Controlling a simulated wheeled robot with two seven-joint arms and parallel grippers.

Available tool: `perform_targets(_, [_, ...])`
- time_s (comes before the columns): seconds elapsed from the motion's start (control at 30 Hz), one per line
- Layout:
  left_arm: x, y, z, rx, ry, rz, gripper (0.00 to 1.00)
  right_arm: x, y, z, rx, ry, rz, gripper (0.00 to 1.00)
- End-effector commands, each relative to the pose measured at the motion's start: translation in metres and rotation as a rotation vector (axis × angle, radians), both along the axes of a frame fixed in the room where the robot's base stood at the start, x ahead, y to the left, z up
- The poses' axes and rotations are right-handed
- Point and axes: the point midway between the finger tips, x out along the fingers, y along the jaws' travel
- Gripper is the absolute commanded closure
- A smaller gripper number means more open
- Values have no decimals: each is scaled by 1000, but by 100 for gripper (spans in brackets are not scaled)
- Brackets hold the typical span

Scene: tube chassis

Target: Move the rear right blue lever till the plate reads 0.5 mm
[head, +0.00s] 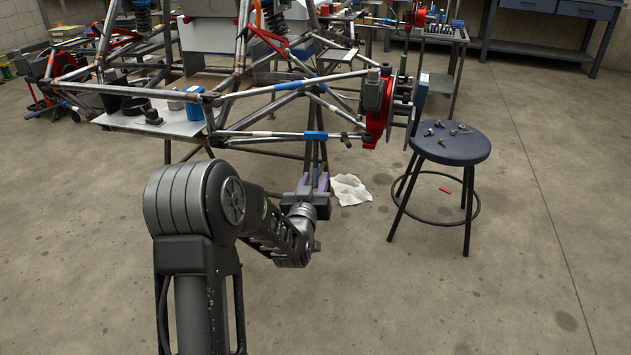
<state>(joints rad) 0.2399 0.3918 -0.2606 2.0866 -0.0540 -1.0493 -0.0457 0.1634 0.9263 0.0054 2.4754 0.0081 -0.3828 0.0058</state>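A blue sleeve (316,135), which looks like the lever, sits on a thin rod low on the near right side of the tube chassis (262,90). The rod runs right to a red hub (375,112) with a disc. A flat blue-grey plate (421,98) stands upright just right of the disc; its reading is too small to make out. My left gripper (315,176) is below the blue sleeve, pointing away from me towards it. Its purple-grey fingers look apart, with nothing seen between them; contact with the sleeve cannot be told. My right gripper is not in view.
A round stool (449,146) with small metal parts on it stands right of the hub. A white cloth (350,189) and a red piece (445,190) lie on the floor. A grey tray (160,122) with cups and a blue item is at left. The right foreground floor is clear.

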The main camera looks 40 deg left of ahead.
Motion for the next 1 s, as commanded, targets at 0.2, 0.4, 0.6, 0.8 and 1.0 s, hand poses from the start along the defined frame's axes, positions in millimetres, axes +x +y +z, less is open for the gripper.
perform_targets(0.2, [11,5,0,0,1,0,66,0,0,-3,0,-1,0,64])
perform_targets(0.4, [11,5,0,0,0,0,66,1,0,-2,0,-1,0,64])
perform_targets(0.6, [11,5,0,0,0,0,82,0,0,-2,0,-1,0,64])
perform_targets(0.8, [10,5,0,0,0,0,99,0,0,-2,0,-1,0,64])
perform_targets(1.0, [10,5,0,0,0,0,100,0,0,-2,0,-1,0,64])
